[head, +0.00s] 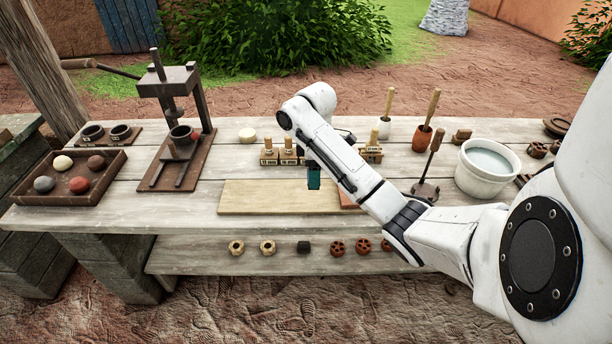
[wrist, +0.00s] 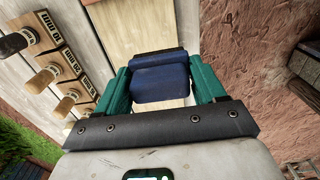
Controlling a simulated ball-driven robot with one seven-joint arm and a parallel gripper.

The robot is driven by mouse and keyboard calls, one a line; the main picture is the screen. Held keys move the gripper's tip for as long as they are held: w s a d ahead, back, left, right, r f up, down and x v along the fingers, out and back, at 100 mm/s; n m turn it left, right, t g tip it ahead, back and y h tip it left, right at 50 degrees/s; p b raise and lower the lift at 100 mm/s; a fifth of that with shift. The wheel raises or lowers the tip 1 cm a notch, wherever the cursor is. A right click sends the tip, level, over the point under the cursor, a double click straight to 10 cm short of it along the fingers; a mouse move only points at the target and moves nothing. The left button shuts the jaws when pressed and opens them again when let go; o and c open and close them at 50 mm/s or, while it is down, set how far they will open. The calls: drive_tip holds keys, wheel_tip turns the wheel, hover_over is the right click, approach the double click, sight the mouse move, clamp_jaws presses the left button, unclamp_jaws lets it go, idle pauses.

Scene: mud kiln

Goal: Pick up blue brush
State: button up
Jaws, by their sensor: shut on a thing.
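The blue brush (wrist: 160,84) shows in the wrist view as a dark blue block with a darker strip along its far edge. It sits between the two teal fingers of my gripper (wrist: 161,76), which is shut on it. Its bristles cannot be made out. In the head view my gripper (head: 314,178) points down over the pale board (head: 265,198) on the workbench. The brush cannot be clearly made out there, and its height above the board is hard to judge.
Labelled wooden stamps (head: 286,154) stand behind the gripper; they also show in the wrist view (wrist: 50,65). A press (head: 180,130) and a tray of balls (head: 70,178) are at left. A white bucket (head: 487,168) and tool holders are at right. The board's left part is clear.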

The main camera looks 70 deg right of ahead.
drive_tip(key=s+a+r+p, duration=0.4)
drive_tip(key=s+p, duration=0.2)
drive_tip(key=s, duration=0.1)
drive_tip(key=shift+s+a+p, duration=0.25)
drive_tip(key=shift+s+p, duration=0.1)
drive_tip(key=shift+s, duration=0.05)
